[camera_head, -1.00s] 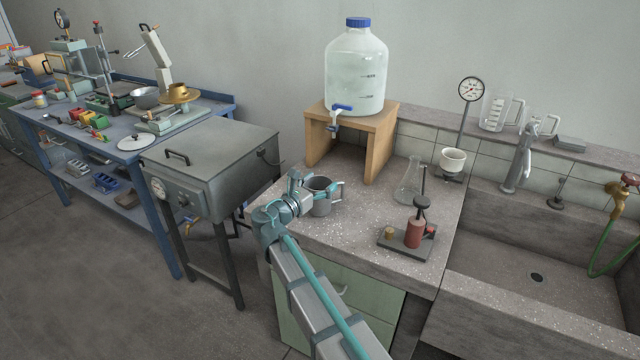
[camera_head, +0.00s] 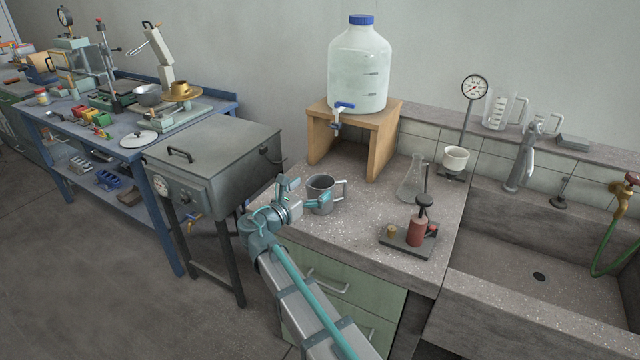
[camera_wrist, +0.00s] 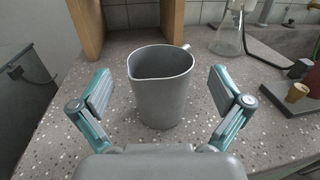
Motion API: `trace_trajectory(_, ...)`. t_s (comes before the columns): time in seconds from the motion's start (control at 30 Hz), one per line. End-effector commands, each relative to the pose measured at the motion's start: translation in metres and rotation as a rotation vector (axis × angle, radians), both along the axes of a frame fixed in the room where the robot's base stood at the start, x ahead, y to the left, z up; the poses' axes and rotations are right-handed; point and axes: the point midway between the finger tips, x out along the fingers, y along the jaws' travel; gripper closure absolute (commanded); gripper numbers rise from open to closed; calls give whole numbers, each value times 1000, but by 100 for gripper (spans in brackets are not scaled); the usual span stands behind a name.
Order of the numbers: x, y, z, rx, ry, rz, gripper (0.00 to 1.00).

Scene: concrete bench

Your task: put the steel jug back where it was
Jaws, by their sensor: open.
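The steel jug (camera_head: 321,194) stands upright on the speckled bench top, in front of the wooden stand, with its handle to the right. In the wrist view the grey jug (camera_wrist: 160,92) is centred ahead, its open mouth and spout visible. My gripper (camera_head: 304,194) is at the near left of the jug. In the wrist view my gripper (camera_wrist: 166,95) is open, with one finger on each side of the jug and a gap on both sides. The jug's base is on the bench.
A wooden stand (camera_head: 385,145) bears a large water bottle (camera_head: 358,75) behind the jug. A glass flask (camera_head: 412,182) and a small red device (camera_head: 415,232) stand to the right. The sink (camera_head: 520,262) lies further right. A grey oven (camera_head: 215,165) stands left.

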Motion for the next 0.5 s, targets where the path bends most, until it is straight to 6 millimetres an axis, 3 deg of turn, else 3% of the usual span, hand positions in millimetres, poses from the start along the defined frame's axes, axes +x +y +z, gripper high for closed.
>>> trace_trajectory(0.2, -36, 24, -1, 0, 0, 2, 0)
trace_trajectory(0.5, -58, 39, 0, 0, 0, -1, 0)
